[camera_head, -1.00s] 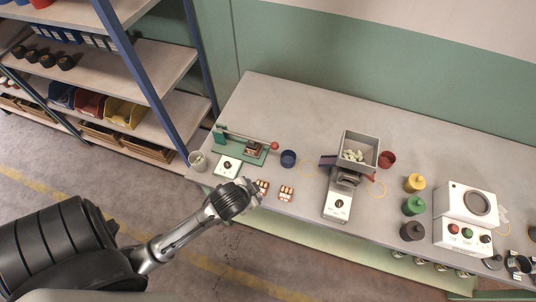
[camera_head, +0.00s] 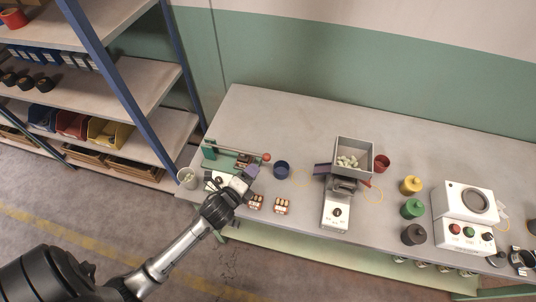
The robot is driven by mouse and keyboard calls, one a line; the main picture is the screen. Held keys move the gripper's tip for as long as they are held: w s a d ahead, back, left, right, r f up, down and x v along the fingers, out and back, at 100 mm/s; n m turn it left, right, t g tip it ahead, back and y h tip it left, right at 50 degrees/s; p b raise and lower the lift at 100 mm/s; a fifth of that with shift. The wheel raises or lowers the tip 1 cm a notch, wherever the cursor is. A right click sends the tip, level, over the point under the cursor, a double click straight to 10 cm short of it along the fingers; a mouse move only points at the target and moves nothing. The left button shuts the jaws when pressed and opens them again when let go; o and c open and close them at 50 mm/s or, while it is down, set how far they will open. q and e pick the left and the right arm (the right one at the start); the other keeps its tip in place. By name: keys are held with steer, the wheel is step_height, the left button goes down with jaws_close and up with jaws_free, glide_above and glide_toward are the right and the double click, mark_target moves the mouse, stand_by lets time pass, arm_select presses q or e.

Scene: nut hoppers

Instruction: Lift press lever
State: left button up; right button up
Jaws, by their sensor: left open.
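The press (camera_head: 210,150) is green and stands at the left end of the table. Its long lever (camera_head: 236,150) runs to the right and ends in a red knob (camera_head: 267,157). The lever lies low, close over the green base. My left gripper (camera_head: 232,179) is open in front of the press, its fingers spread over the white plate. It is near the lever but appears apart from it, and it hides part of the press base and plate. My right gripper is not in view.
A pale cup (camera_head: 187,178) stands left of the press, and a blue cup (camera_head: 281,170) right of the knob. Two small packs of nuts (camera_head: 281,206) lie near the front edge. A grey hopper (camera_head: 353,157) stands farther right. Shelves (camera_head: 150,85) are at left.

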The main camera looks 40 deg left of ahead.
mark_target(264, 159)
arm_select(q)
steer(key=b+x, duration=0.1)
steer(key=x, duration=1)
steer(key=shift+w+b, duration=0.3)
steer(key=shift+w, duration=0.2)
steer(key=shift+f, duration=0.1)
jaws_close()
